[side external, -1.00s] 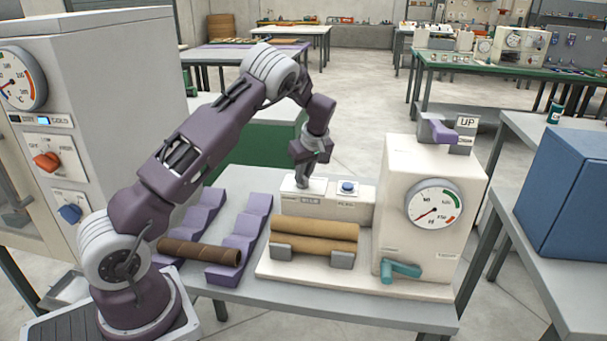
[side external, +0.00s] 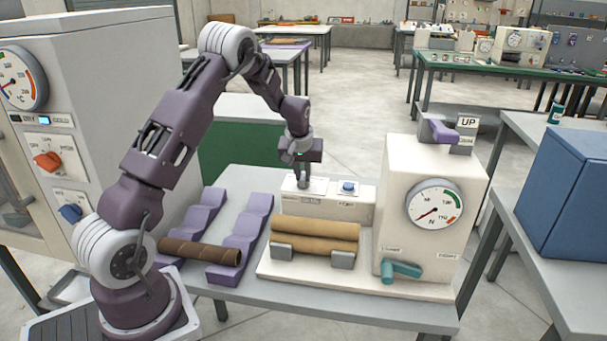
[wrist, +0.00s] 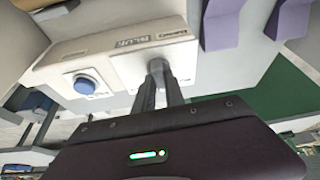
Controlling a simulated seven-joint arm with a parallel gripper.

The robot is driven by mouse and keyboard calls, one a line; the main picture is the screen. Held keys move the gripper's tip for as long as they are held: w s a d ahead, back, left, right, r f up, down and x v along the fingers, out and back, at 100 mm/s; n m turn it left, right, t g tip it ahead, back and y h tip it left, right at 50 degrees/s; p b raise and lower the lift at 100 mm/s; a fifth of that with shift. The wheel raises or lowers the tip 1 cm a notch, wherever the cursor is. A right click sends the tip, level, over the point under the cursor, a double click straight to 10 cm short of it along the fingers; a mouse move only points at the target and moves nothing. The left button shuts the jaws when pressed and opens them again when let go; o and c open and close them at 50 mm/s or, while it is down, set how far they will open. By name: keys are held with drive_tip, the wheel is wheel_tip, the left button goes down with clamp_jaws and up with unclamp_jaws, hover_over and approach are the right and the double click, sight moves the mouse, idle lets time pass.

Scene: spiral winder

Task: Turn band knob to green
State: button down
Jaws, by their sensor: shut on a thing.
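A cream control box (side external: 355,212) stands on the grey table, and it also shows in the wrist view (wrist: 110,72). My gripper (side external: 303,183) points down onto the left part of its top. In the wrist view, my gripper's two dark fingers (wrist: 158,84) are closed around a small grey knob (wrist: 157,65). The knob is mostly hidden between the fingers, so its pointer cannot be read. A label beside it (wrist: 132,42) appears to read BLUE. A blue button (side external: 347,187) sits to the right of my gripper on the box, also visible in the wrist view (wrist: 84,85).
Brown rolls (side external: 315,237) lie in front of the box. A cream machine (side external: 395,180) with a round gauge (side external: 434,204) and teal lever (side external: 402,271) stands at the right. A dark tube (side external: 200,251) rests on purple cradles (side external: 242,240) at the left.

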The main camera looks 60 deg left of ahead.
drive_tip(key=m+t+h, duration=0.1)
drive_tip(key=m, duration=0.3)
drive_tip(key=shift+s+a, duration=0.1)
drive_tip(key=shift+m+h, duration=1)
drive_tip(key=shift+m, duration=1.2)
drive_tip(key=c, duration=1.4)
unclamp_jaws()
drive_tip(key=shift+t, duration=0.3)
drive_tip(key=v, duration=0.7)
